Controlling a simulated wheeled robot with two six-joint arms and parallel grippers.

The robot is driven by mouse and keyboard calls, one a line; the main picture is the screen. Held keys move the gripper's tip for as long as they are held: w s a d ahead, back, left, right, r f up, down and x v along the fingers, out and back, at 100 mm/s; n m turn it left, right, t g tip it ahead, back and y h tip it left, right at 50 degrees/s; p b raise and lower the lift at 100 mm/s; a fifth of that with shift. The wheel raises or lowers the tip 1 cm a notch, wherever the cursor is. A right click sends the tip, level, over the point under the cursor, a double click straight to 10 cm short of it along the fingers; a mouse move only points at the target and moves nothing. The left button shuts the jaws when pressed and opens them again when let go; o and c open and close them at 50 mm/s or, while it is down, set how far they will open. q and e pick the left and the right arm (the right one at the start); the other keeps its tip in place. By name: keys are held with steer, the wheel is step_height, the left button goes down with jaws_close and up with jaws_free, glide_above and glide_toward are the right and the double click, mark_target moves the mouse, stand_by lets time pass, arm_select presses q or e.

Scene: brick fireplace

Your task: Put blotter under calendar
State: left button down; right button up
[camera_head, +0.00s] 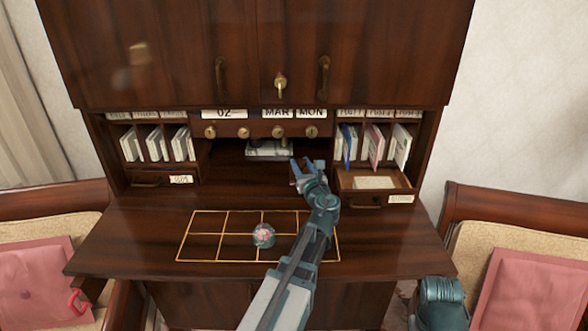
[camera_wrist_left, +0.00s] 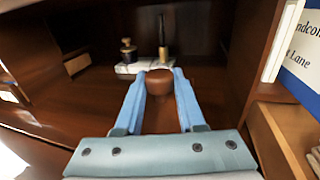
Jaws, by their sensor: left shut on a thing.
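The calendar (camera_head: 265,113) shows "02", "MAR" and "MON" on white cards above a row of brass knobs, over the desk's central opening. My left gripper (camera_head: 306,170) is at the right part of that opening, below the calendar. It is shut on the blotter (camera_wrist_left: 159,82), whose round brown wooden top shows between the blue fingers (camera_wrist_left: 158,92) in the left wrist view. In the head view the fingers hide most of the blotter. The blotter's underside is hidden, so I cannot tell whether it touches the wood.
A pale-based inkstand (camera_head: 270,149) with brass parts stands at the back of the opening. An open drawer (camera_head: 375,183) and letter slots (camera_head: 380,145) are at right. A glass paperweight (camera_head: 263,236) sits on the gold-lined grid. The desktop's left side (camera_head: 135,225) is clear.

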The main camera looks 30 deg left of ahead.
arm_select(q)
steer(key=shift+w+a, duration=0.1)
steer(key=shift+w, duration=0.2)
steer(key=shift+w+a+f+b, duration=0.3)
steer(key=shift+w+a+b, duration=0.05)
steer(key=shift+w+a, duration=0.5)
step_height(320, 180, down, 3)
steer(key=b, duration=0.3)
steer(key=shift+s, duration=0.15)
steer(key=shift+d+f, duration=0.1)
steer(key=shift+d, duration=0.15)
steer(key=shift+a, duration=0.15)
arm_select(e)
steer(key=f, duration=0.3)
steer(key=shift+w+a+f, duration=0.2)
steer(key=shift+a+f, duration=0.05)
steer(key=shift+f, duration=0.15)
steer(key=shift+f, duration=0.1)
arm_select(q)
steer(key=shift+f, duration=0.15)
steer(key=c, duration=0.5)
jaws_free()
